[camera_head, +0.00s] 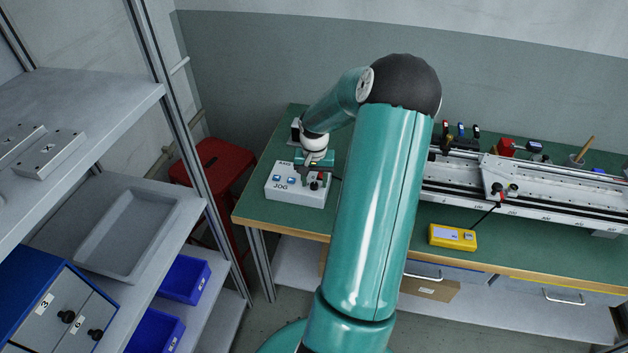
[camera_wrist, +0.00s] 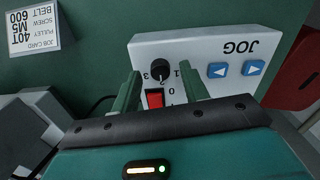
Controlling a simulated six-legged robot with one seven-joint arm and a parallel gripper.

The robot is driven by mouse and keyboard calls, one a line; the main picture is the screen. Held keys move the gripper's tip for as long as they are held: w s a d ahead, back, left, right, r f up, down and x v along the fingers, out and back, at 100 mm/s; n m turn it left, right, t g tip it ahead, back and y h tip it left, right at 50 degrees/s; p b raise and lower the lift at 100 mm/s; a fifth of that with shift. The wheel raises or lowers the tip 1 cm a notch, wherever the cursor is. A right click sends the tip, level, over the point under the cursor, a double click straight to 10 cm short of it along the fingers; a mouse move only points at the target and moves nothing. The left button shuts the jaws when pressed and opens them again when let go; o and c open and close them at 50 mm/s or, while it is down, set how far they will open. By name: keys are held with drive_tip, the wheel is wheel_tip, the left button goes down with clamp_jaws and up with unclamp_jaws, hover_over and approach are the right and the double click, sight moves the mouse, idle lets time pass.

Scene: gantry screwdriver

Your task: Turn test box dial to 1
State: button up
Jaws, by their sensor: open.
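The white test box (camera_head: 289,199), lettered JOG, sits at the left end of the green bench; it also shows upside down in the wrist view (camera_wrist: 205,55). Its round black dial (camera_wrist: 159,71) has the numerals 1, 2 and 3 around it; I cannot surely tell which its pointer marks. A red rocker switch (camera_wrist: 155,99) lies beside the dial. My gripper (camera_head: 316,167) is over the box. In the wrist view my gripper (camera_wrist: 160,79) is open and empty, its fingers on either side of the dial and switch area. Contact with the dial is not visible.
Two blue arrow buttons (camera_wrist: 235,69) are on the box. A red stool (camera_head: 215,160) stands left of the bench. A yellow box (camera_head: 452,237) and a long gantry rail (camera_head: 560,200) are to the right. Shelving fills the left.

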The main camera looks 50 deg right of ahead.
drive_tip(key=shift+f, duration=0.2)
drive_tip(key=shift+c, duration=0.3)
clamp_jaws()
drive_tip(key=n, duration=1.1)
drive_tip(key=shift+n, duration=0.4)
idle(0.4)
